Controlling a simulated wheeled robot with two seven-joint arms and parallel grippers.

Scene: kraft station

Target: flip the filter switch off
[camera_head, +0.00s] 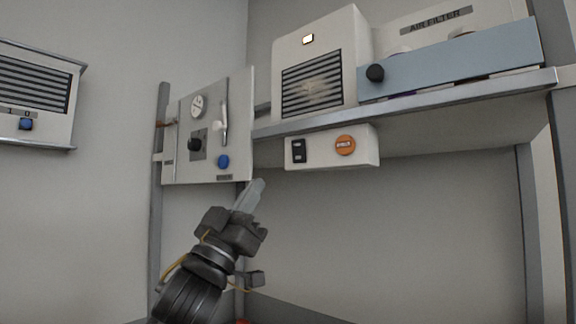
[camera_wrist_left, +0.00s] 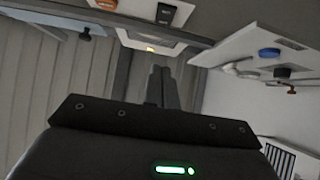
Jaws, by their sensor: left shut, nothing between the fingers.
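A black rocker switch (camera_head: 299,150) sits on a white box (camera_head: 322,160) under the shelf, left of an orange round button (camera_head: 345,145). The switch also shows at the top of the left wrist view (camera_wrist_left: 165,14); which way it is tipped is too small to tell. Above it, a white filter unit (camera_head: 365,60) with a dark grille stands on the shelf, its small indicator (camera_head: 308,39) lit. My left gripper (camera_head: 258,186) is shut and empty, below and left of the switch, apart from it. My right gripper is not in view.
A white panel (camera_head: 240,110) with a gauge, a black knob and a blue button (camera_head: 223,161) hangs to the left. The grey shelf (camera_head: 420,108) juts out above the switch box. A vented unit (camera_head: 40,95) is at far left. The space below the box is clear.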

